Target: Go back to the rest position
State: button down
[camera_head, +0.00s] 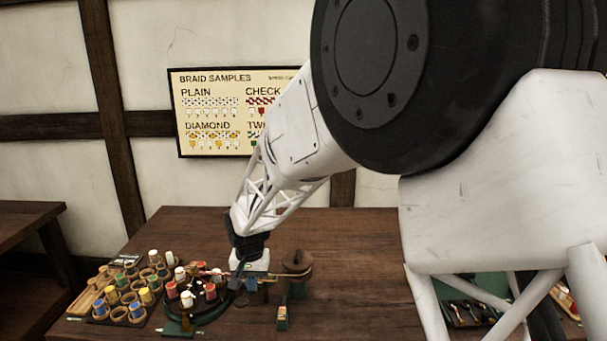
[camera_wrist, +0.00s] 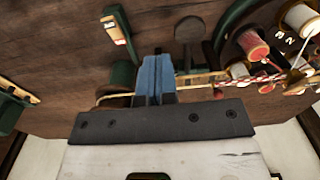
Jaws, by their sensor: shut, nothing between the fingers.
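My gripper (camera_head: 250,283) is low over the table, between the round braiding stand and a wooden drum. In the wrist view its blue fingers (camera_wrist: 155,66) are together with nothing visible between them. The dark braiding stand (camera_head: 184,318) carries several bobbins with red and white thread. A red-and-white braid (camera_wrist: 268,80) leaves it and a tan strip runs on behind my fingers. I cannot tell whether the fingers touch it. The wooden drum (camera_head: 297,262) stands just right of my gripper in the head view, partly hidden by my fingers in the wrist view.
A rack of bobbins (camera_head: 122,300) stands at the left of the table (camera_head: 350,240). A small green block with a label (camera_head: 282,318) is near the front. A green tray of tools (camera_head: 470,312) lies at the right. A braid samples board (camera_head: 220,90) hangs behind my arm.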

jog(key=s+d+r+t, duration=0.1)
jog(key=s+d+r, duration=0.6)
jog(key=d, duration=0.3)
jog(key=s+d+r, duration=0.6)
jog(key=d+r, duration=0.1)
jog(key=d, duration=0.4)
jog(key=s+d+r, duration=0.1)
jog(key=s+d, duration=0.3)
jog(key=s, duration=0.3)
jog(key=s+d+r+t, duration=0.1)
jog(key=s+d, duration=0.3)
jog(key=s, duration=0.3)
jog(key=s+d+r, duration=0.1)
jog(key=s+d, duration=0.3)
jog(key=s, duration=0.3)
